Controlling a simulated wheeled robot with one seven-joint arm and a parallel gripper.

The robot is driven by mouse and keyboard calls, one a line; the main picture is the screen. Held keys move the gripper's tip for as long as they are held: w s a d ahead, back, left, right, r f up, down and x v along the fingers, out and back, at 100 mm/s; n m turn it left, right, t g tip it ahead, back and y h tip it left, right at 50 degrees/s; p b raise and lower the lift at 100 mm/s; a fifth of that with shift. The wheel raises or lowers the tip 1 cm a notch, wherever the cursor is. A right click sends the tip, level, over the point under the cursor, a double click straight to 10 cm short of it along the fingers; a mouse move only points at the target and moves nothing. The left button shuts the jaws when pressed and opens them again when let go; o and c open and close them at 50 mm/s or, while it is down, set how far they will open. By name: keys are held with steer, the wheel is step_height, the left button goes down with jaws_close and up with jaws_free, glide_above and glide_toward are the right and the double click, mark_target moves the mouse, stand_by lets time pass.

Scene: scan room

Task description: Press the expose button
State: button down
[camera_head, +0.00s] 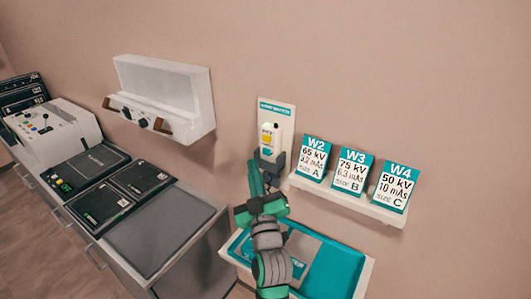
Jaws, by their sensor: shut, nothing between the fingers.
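A tall pale panel (284,112) with a teal label strip hangs on the wall at centre. On it is a small white unit with a yellow patch (267,139), which looks like the expose button; its lettering is too small to read. My green and black gripper (265,166) points up at the panel's lower part, just below the yellow patch. The fingers are shut and look empty. I cannot tell whether the fingertips touch the panel. The gripper and a dark part there hide the panel's lower end.
A wall shelf (350,205) right of the panel holds cards W2 (313,160), W3 (350,172) and W4 (395,188). A teal-topped table (335,270) lies below. A white wall box (165,90) juts out left. A grey counter (160,240) carries dark plates and a control console (50,130).

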steer(key=shift+w+d, duration=1)
steer(key=shift+w, duration=0.3)
stand_by(1.2)
steer(key=shift+w+d, duration=0.2)
steer(key=shift+w, duration=0.1)
steer(key=shift+w+d, duration=0.25)
steer(key=shift+w, duration=0.1)
stand_by(0.8)
steer(key=shift+s, duration=0.1)
steer(key=shift+s+a, duration=0.45)
steer(key=shift+s, duration=0.15)
steer(key=shift+a, duration=0.1)
steer(key=shift+s+a, duration=0.7)
steer(key=shift+s, duration=0.3)
steer(key=shift+s+a, duration=0.7)
steer(key=shift+s, duration=0.3)
